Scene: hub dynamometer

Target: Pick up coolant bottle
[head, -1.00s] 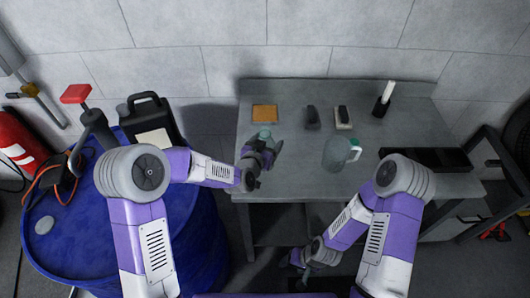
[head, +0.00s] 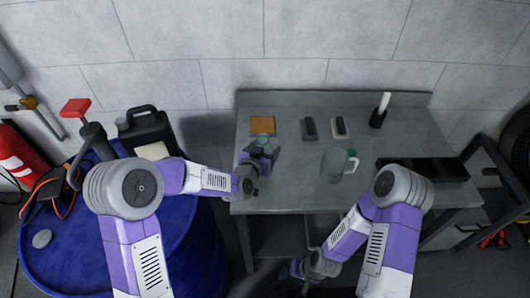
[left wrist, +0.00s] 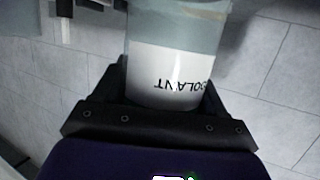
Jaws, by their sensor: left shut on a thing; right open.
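The coolant bottle (left wrist: 176,75) is a pale, translucent bottle with a white label, its lettering upside down in the left wrist view. Only its bluish top (head: 264,141) shows in the head view, at the left part of the grey bench. My left gripper (head: 262,156) is shut on the bottle, with a dark finger on each side of it in the left wrist view. Whether the bottle touches the bench is hidden behind the gripper. My right gripper (head: 297,269) is open and empty, low in front of the bench.

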